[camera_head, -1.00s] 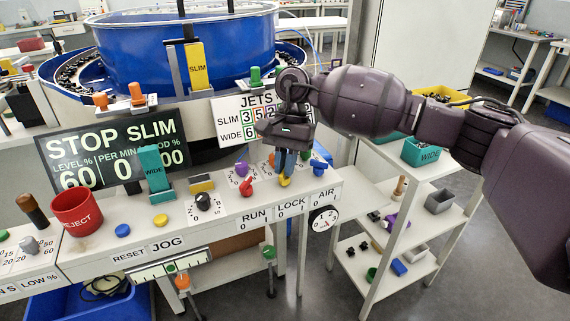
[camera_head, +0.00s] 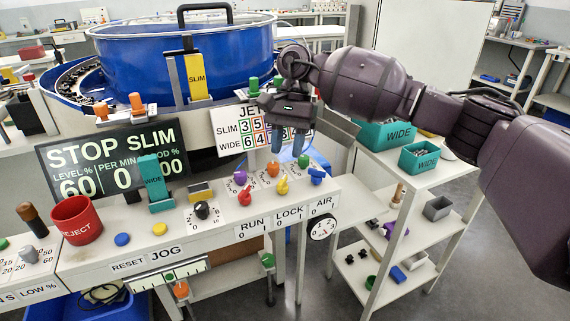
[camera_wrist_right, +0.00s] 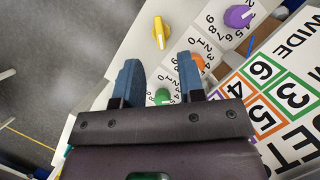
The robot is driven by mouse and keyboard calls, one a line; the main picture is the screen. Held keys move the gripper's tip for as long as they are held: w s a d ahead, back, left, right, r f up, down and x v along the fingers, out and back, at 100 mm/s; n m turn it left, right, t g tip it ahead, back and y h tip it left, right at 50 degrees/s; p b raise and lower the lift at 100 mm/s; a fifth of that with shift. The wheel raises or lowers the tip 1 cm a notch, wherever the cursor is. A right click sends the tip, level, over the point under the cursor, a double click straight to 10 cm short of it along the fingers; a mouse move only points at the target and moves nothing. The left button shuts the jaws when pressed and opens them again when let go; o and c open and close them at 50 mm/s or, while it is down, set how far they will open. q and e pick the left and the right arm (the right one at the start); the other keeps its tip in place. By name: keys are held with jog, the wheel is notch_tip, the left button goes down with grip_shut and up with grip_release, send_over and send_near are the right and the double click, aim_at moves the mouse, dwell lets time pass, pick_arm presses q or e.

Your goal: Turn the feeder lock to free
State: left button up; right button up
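The yellow knob (camera_head: 283,185) stands on the panel above the LOCK label (camera_head: 290,215), which has a 0 and a 1 beneath it. In the wrist view the yellow knob (camera_wrist_right: 160,32) shows as a long handle, nearly upright in the picture; which mark it points to I cannot tell. My right gripper (camera_head: 287,148) is above and behind the knob row, clear of the yellow knob. Its fingers (camera_wrist_right: 158,75) are apart, with nothing held; a green knob (camera_wrist_right: 162,96) shows between and beyond them. My left gripper is not in view.
A red knob (camera_head: 245,196) is left of the yellow one and a blue knob (camera_head: 317,176) is right of it. Purple (camera_head: 240,178), orange (camera_head: 272,170) and green (camera_head: 304,161) knobs stand behind. The jets card (camera_head: 240,127) is left of my gripper.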

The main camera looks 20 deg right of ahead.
jog(key=v, duration=0.4)
jog(key=shift+w+d+r, duration=0.1)
jog(key=shift+w+r, duration=0.05)
jog(key=shift+r, duration=0.15)
jog(key=shift+f, duration=0.1)
